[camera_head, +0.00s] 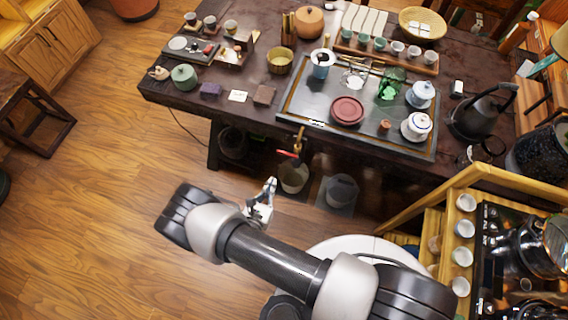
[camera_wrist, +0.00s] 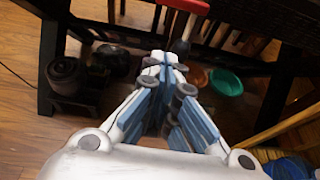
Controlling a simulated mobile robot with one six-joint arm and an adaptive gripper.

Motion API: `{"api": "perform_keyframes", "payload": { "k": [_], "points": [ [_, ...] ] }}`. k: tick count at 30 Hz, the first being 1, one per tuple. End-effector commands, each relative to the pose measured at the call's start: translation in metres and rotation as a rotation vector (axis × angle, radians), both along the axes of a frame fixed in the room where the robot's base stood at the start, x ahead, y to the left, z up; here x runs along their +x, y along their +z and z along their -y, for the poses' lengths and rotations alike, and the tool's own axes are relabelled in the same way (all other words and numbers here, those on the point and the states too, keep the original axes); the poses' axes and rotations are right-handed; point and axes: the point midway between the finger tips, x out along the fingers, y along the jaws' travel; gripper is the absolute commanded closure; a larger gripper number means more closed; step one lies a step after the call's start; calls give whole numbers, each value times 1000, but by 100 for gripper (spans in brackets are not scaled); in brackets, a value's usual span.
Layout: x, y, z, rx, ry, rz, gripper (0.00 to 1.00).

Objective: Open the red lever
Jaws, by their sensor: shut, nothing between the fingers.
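The red lever (camera_head: 288,154) sticks out to the left from a brass tap (camera_head: 299,141) at the front edge of the dark tea table. In the wrist view the red lever (camera_wrist: 188,5) shows at the top edge, partly cut off by the frame. My gripper (camera_head: 271,184) is below and left of the lever in the head view, apart from it. In the wrist view my gripper (camera_wrist: 164,60) has its fingertips together with nothing between them, just below the red lever in the picture.
A pale bucket (camera_head: 294,180) stands under the tap, with a grey bin (camera_head: 341,190) to its right. The table (camera_head: 185,97) carries a tea tray (camera_head: 300,100), cups and a kettle. A wooden stand (camera_head: 440,212) is at right.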

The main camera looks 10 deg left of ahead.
Motion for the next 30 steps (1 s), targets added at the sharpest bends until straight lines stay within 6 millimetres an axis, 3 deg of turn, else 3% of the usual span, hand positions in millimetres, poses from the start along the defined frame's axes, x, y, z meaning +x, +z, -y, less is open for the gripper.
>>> {"api": "perform_keyframes", "payload": {
  "k": [14, 20, 30],
  "points": [
    [2, -5, 0, -4, 11, -1, 100],
    [29, -16, 4, -5, 5, -1, 100],
    [97, -40, 9, -3, 5, 0, 100]
  ]
}}
